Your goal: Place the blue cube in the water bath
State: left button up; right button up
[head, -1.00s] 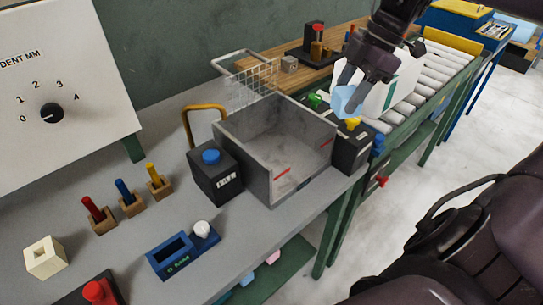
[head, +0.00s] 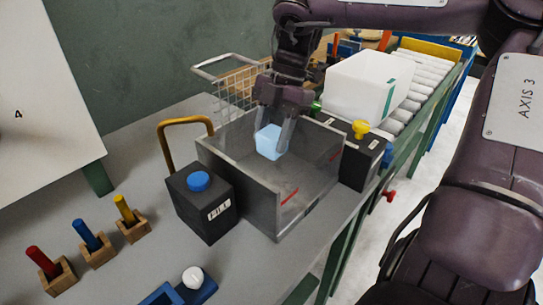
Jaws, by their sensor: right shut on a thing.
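The light blue cube (head: 268,143) is held between the fingers of my right gripper (head: 272,135). The gripper points down, and the cube appears over or inside the grey open-topped water bath (head: 255,191), towards its back left. I cannot tell how far the cube is above the bath floor. The bath's near wall and floor show, with red marks on its walls. My left gripper is not in view.
A black box with a blue knob (head: 205,207) stands left of the bath, and a black box with a yellow knob (head: 361,160) stands right. A yellow handle (head: 165,140) and a wire basket (head: 236,88) are behind. A white box (head: 366,84) stands near the roller conveyor (head: 432,70).

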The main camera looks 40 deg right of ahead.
jog(key=f, duration=0.2)
jog(key=shift+s+f, duration=0.2)
jog(key=shift+f, duration=0.1)
notch_tip(320, 180, down, 5)
jog(key=shift+r, duration=0.2)
jog(key=shift+f, duration=0.15)
pick_arm(q)
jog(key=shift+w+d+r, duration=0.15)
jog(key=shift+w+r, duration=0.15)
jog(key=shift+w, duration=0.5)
jog(key=shift+b, duration=0.3)
pick_arm(e)
jog(key=o, duration=1)
jog(key=shift+c, duration=0.2)
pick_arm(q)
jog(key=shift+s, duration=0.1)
